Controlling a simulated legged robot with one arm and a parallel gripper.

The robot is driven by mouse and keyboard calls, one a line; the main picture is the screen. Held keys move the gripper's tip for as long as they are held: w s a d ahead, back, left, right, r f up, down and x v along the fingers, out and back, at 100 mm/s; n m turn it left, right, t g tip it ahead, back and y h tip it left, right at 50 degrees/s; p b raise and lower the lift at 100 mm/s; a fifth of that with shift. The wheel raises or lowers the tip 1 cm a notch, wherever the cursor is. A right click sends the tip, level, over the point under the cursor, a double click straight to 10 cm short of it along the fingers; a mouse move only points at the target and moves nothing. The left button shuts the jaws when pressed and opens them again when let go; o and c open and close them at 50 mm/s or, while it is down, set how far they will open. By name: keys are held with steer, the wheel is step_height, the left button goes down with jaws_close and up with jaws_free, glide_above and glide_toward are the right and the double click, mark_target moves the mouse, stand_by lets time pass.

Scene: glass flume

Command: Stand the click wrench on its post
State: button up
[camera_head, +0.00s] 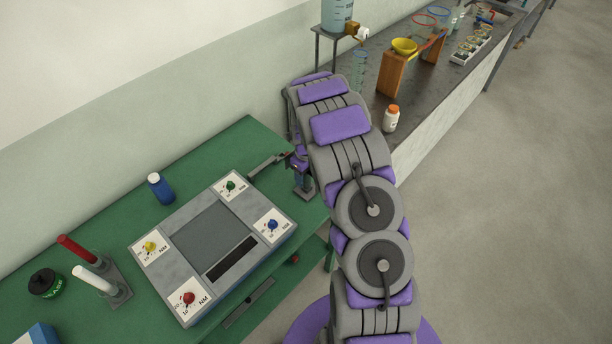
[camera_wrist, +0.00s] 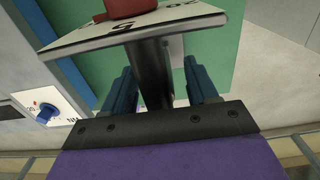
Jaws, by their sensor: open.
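My gripper (camera_head: 301,172) is at the right end of the green table in the head view, partly hidden by my arm. In the wrist view its blue fingers (camera_wrist: 161,84) are open on either side of a dark bar (camera_wrist: 152,70). The bar ends at a white dial card with a red knob (camera_wrist: 128,9); I cannot tell if the fingers touch it. In the head view a dark bar (camera_head: 264,166) lies beside my gripper, possibly the click wrench.
A grey console (camera_head: 213,245) with several coloured dial knobs fills the table's middle. A stone bench (camera_head: 425,95) with a white bottle (camera_head: 390,119) lies beyond my arm.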

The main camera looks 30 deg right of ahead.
step_height(320, 180, up, 16)
steer(key=p, duration=0.1)
steer(key=s+a+r+n+b, duration=0.2)
steer(key=s+a+r+n, duration=0.3)
steer(key=s+r+n, duration=0.3)
steer(key=s+a+n+b, duration=0.1)
steer(key=s+a+n, duration=0.2)
steer(key=s+n, duration=0.5)
steer(key=s+a+n+g+b, duration=0.1)
steer(key=s+a+n, duration=0.3)
steer(key=s+n, duration=0.4)
steer(key=s+a+r+n+b, duration=0.1)
steer(key=s+a+n, duration=0.3)
steer(key=s, duration=1.2)
steer(key=n, duration=0.4)
steer(key=shift+a+g, duration=0.15)
steer(key=shift+g, duration=0.25)
